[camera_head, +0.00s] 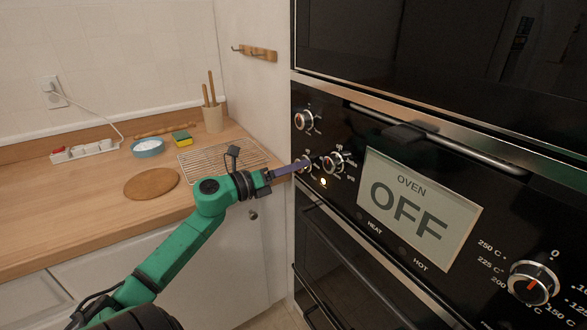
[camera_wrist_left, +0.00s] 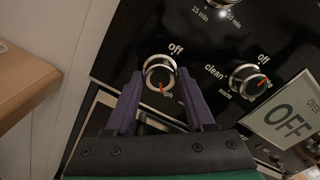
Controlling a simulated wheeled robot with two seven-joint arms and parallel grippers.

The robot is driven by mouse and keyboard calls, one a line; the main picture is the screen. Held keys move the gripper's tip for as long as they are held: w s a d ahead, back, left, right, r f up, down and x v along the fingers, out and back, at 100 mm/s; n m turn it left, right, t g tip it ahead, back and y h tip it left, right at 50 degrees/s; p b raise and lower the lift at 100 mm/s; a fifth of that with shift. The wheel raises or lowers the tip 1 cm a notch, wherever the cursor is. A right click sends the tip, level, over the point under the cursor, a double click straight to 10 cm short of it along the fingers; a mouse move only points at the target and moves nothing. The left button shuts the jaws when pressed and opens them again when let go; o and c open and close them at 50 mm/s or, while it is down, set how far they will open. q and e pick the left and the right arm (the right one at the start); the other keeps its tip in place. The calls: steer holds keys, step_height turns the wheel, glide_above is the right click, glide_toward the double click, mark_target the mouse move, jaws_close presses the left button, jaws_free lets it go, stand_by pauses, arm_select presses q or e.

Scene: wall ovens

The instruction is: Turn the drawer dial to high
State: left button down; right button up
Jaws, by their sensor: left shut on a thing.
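The drawer dial (camera_wrist_left: 159,68) is a round silver-rimmed knob on the black oven panel, with "off" above it and "high" below it. Its red pointer aims down at the "high" mark in the left wrist view. My left gripper (camera_wrist_left: 160,76) has its two purple fingers on either side of the dial, shut on it. In the head view my left gripper (camera_head: 300,164) reaches the panel from the left and its fingers hide much of the dial. My right gripper is not in view.
A mode dial (camera_head: 333,161) sits close right of the held dial, and a timer dial (camera_head: 303,120) above. A small lamp (camera_head: 323,181) is lit. The display (camera_head: 415,208) reads "OVEN OFF". A wire rack (camera_head: 222,158) and round board (camera_head: 151,184) lie on the counter.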

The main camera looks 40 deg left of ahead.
arm_select(q)
steer(key=c, duration=0.5)
jaws_free()
steer(key=shift+d+f, duration=0.1)
steer(key=shift+f, duration=0.1)
steer(key=shift+o, duration=1.2)
steer(key=shift+r, duration=0.1)
steer(key=b+v, duration=0.2)
steer(key=v, duration=1.2)
steer(key=shift+s, duration=0.3)
